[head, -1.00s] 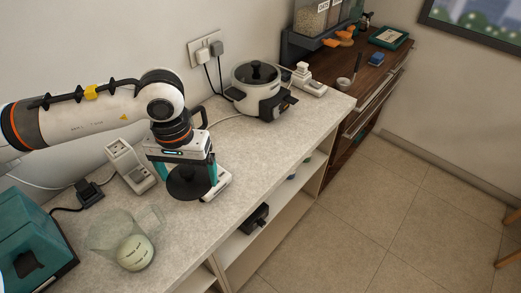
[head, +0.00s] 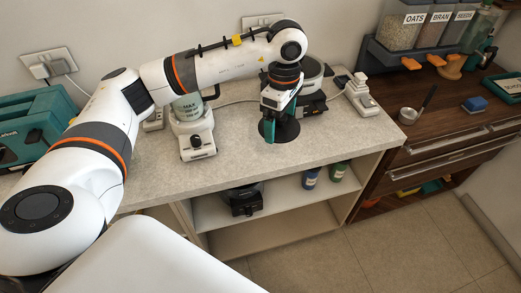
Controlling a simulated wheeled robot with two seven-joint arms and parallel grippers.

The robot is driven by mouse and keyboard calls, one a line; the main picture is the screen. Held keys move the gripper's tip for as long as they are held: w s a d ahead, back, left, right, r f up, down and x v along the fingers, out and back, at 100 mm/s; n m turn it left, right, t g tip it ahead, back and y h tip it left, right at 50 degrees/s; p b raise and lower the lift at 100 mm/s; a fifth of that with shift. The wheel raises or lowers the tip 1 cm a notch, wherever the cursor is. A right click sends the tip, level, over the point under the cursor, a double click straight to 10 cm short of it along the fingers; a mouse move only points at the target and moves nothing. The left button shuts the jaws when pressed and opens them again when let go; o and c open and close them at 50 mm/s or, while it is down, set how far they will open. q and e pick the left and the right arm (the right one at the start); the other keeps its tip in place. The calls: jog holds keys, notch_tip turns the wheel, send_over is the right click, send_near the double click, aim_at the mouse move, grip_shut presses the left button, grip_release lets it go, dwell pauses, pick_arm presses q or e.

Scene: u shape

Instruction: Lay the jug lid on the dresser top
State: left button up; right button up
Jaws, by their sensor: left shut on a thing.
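My left gripper (head: 280,121) is shut on the dark round jug lid (head: 291,131), which it holds from above over the right part of the pale counter. The gripper covers part of the lid. The dresser top (head: 446,117) is dark brown wood, to the right of the lid and apart from it. A clear jug marked MAX (head: 187,106) shows at the white appliance base (head: 197,138), left of the lid; my left arm hides its upper part. My right gripper is not in view.
On the dresser are a small metal pan (head: 408,115), a blue block (head: 474,104) and grain dispensers (head: 402,27). The dresser's front middle is bare.

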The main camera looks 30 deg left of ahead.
pick_arm(q)
jog(key=a+n, duration=0.1)
jog(key=n, duration=0.1)
jog(key=w+a+f+n, duration=0.1)
jog(key=n, duration=0.1)
jog(key=a+f+n, duration=0.1)
jog(key=n, duration=0.2)
jog(key=shift+w+a, duration=0.3)
jog(key=shift+a, duration=0.05)
jog(key=a+f+n+b, duration=0.1)
jog(key=a+f+n, duration=0.15)
jog(key=n, duration=0.45)
jog(key=n+p, duration=0.2)
send_over(258, 148)
notch_tip(258, 148, down, 5)
jog(key=shift+f, duration=0.15)
notch_tip(258, 148, down, 4)
jog(key=shift+f, duration=0.15)
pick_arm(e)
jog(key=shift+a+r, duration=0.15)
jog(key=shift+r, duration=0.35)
pick_arm(q)
jog(key=shift+f, duration=0.2)
jog(key=o, duration=0.7)
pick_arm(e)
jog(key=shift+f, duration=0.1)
